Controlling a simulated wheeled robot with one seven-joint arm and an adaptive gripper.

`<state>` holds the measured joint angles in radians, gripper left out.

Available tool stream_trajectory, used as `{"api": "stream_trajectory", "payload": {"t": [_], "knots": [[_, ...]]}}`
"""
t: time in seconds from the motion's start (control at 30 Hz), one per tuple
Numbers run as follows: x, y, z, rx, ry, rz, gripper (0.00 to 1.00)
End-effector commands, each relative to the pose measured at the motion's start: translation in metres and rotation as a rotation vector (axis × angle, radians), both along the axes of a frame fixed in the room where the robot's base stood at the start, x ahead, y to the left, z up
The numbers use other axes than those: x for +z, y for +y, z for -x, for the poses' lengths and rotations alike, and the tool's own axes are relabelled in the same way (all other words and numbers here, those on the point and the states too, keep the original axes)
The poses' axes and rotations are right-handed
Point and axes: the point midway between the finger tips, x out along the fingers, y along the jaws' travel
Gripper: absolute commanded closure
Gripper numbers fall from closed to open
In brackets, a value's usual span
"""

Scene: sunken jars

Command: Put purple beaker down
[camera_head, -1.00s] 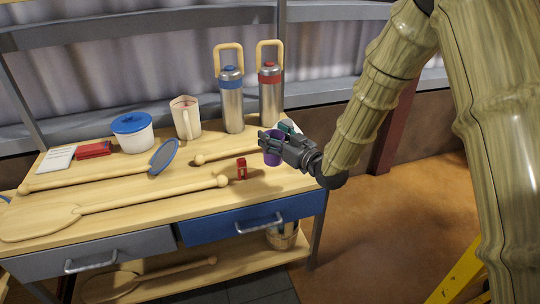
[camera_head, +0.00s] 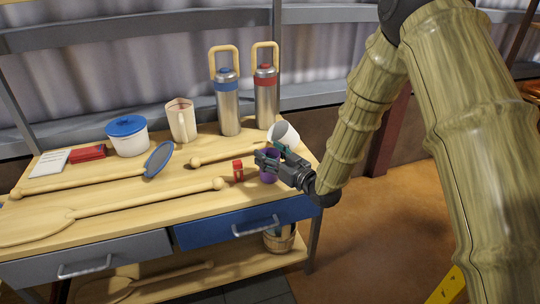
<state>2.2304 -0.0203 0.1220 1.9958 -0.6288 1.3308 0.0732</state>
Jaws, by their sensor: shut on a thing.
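The purple beaker (camera_head: 268,178) is at the right front part of the wooden table (camera_head: 140,213), near the front edge above the blue drawer. My gripper (camera_head: 270,163) reaches in from the right and is shut on it. The fingers and gripper body hide much of the beaker. I cannot tell whether its base touches the table top.
A small red item (camera_head: 238,171) stands just left of the beaker. A white cup (camera_head: 284,134) is behind my gripper. Two steel flasks (camera_head: 228,105) (camera_head: 266,100) stand at the back. Long wooden paddles (camera_head: 150,202) lie across the left and front.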

Motion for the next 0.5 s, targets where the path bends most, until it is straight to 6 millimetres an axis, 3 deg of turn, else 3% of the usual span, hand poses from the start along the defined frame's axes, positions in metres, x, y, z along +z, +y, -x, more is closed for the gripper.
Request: {"api": "stream_trajectory", "payload": {"t": [0.1,0.13,0.2,0.23,0.5], "knots": [[-0.0028,0.0000,-0.0001,0.000,0.000,0.000,0.76],[-0.0025,0.0000,0.0000,0.000,0.000,0.000,0.35],[-0.0024,0.0000,0.0000,0.000,0.000,0.000,0.22],[-0.0024,0.0000,0.0000,0.000,0.000,0.000,0.19],[-0.0023,0.0000,0.0000,0.000,0.000,0.000,0.19]]}}
